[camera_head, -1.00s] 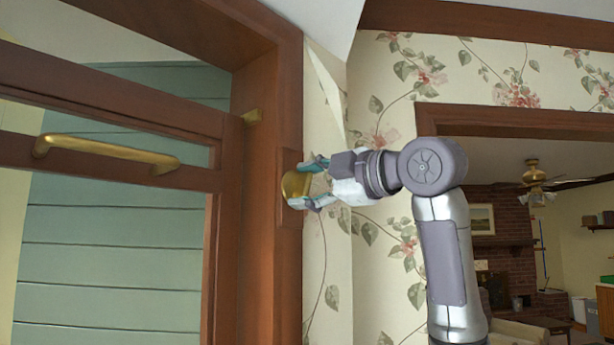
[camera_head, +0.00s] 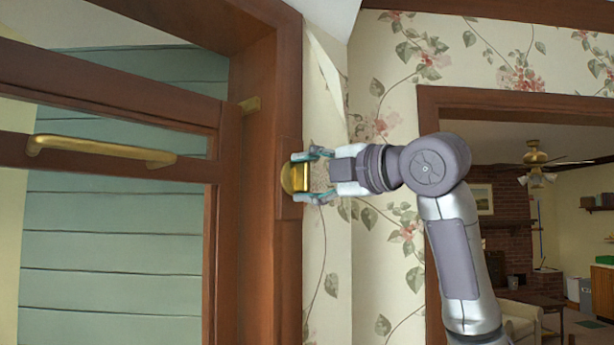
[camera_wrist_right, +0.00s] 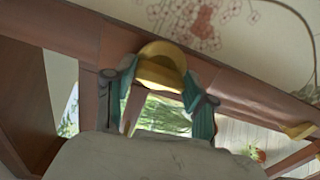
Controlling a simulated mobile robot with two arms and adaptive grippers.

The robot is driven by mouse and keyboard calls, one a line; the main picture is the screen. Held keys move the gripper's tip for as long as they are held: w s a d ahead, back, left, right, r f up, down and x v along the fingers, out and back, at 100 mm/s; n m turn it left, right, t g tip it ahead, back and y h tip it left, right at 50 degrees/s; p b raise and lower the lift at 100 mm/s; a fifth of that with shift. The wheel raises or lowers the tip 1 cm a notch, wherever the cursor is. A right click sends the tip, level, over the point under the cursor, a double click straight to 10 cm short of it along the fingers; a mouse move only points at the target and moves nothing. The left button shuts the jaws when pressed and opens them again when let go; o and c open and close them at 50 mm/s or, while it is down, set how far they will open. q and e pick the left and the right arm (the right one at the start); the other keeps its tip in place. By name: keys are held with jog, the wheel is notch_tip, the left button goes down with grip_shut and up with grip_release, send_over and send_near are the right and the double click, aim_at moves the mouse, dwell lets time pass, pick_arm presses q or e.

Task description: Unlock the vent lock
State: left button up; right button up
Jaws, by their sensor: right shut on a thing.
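The vent lock is a brass knob (camera_head: 298,178) with a round base, mounted on the brown wooden frame. My right gripper (camera_head: 314,177) is shut on its projecting part, with a finger above and a finger below. In the right wrist view the brass knob (camera_wrist_right: 160,68) sits between the two teal-padded fingers of the right gripper (camera_wrist_right: 162,88). My left gripper is not in view.
A brown framed window or door with a brass handle (camera_head: 100,150) is at the left. Floral wallpaper (camera_head: 375,290) is behind my arm. A doorway at the right opens to a room with a ceiling fan (camera_head: 536,168).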

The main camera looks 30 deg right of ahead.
jog(key=shift+a+f, duration=0.1)
jog(key=shift+f, duration=0.15)
jog(key=o, duration=1.1)
jog(key=shift+o, duration=0.2)
jog(key=shift+s+r, duration=0.1)
jog(key=shift+r, duration=0.05)
jog(key=v, duration=1.2)
